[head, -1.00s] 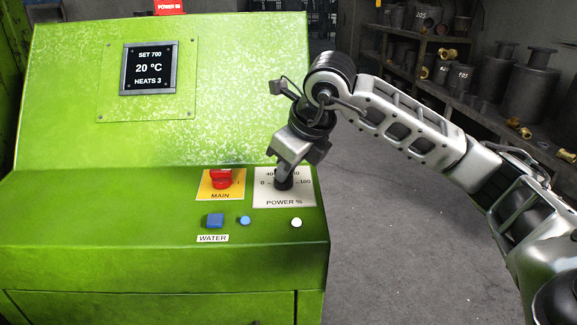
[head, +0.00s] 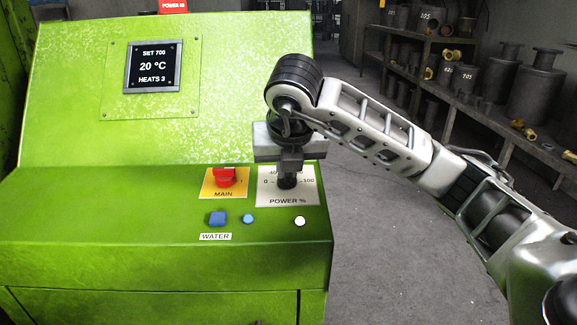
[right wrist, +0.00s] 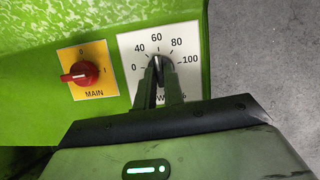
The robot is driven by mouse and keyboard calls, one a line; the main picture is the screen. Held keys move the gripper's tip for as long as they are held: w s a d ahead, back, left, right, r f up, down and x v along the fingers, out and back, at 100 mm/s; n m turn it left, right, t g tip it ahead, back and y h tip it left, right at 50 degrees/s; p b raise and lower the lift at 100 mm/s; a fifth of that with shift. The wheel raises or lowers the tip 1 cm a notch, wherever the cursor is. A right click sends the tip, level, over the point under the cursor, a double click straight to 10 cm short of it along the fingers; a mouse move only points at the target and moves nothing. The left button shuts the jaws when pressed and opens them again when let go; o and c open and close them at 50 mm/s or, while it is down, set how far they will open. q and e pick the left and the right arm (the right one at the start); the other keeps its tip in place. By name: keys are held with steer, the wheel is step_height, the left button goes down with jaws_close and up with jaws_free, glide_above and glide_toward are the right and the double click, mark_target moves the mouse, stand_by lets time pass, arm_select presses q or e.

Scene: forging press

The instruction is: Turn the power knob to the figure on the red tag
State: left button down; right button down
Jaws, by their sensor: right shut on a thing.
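The black power knob (right wrist: 158,66) stands on a white plate (head: 303,196) marked POWER %, with figures from 0 to 100. My right gripper (right wrist: 153,82) points down onto the knob and is shut on it. The fingers hide much of the knob. A small pale mark on its top, in the right wrist view, seems to point near 60. My left gripper is not in view.
A red MAIN switch (head: 224,177) on a yellow plate sits just left of the power plate. A display (head: 153,67) reads SET 700.

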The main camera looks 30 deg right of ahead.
steer(key=shift+m, duration=0.4)
steer(key=c, duration=1.5)
jaws_free()
steer(key=shift+r, duration=0.1)
